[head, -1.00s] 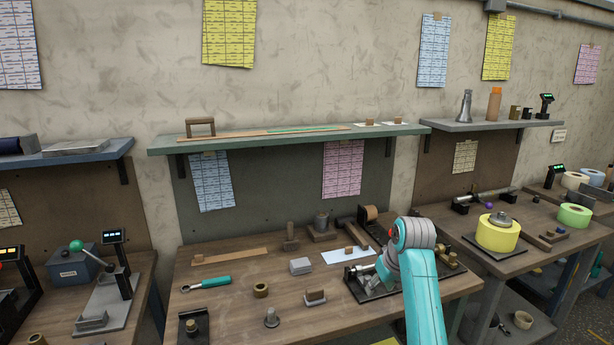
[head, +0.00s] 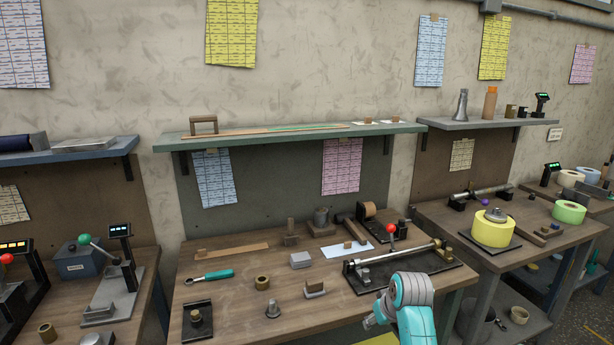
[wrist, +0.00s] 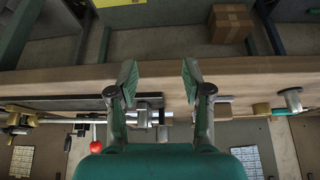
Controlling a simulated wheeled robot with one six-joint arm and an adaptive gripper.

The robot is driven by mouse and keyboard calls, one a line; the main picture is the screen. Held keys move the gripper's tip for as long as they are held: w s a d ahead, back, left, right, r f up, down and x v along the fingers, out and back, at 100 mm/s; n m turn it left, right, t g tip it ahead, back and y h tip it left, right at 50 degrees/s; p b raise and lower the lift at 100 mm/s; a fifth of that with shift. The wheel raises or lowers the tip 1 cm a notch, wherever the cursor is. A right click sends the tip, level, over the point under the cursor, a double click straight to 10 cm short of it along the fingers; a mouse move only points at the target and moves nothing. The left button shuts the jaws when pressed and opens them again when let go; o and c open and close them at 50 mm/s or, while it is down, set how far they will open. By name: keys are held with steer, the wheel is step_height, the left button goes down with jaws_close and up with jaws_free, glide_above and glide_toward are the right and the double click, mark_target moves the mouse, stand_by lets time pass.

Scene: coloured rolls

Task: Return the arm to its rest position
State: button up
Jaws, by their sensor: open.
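My arm shows in the head view as a turquoise and grey elbow at the bottom right of the middle bench. In the wrist view my gripper (wrist: 157,80) has its two green fingers apart with nothing between them. It hangs over the bench's front edge (wrist: 155,73). In the head view the gripper's fingers are hidden or too small to make out.
The middle bench (head: 235,315) holds a metal rod fixture (head: 405,262) with a red knob, a turquoise-handled tool (head: 210,276) and small blocks. A yellow roll (head: 492,230) sits on the right bench. A cardboard box (wrist: 231,23) shows beyond the bench edge in the wrist view.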

steer(key=s+f+m+t, duration=0.1)
steer(key=s+f+t, duration=0.2)
steer(key=s+f, duration=1.6)
steer(key=s+f+m+t+h, duration=0.1)
steer(key=s+t, duration=0.1)
steer(key=s, duration=0.9)
steer(key=s+r+t, duration=0.1)
steer(key=s+r, duration=0.1)
steer(key=s, duration=0.6)
steer(key=s+r+t, duration=0.1)
steer(key=s+r, duration=0.2)
steer(key=s, duration=0.5)
steer(key=s+r+m+t, duration=0.1)
steer(key=s+r+t, duration=0.1)
steer(key=s+r, duration=1.2)
steer(key=shift+a+r+t, duration=0.2)
steer(key=shift+r+t, duration=0.1)
steer(key=shift+r, duration=0.25)
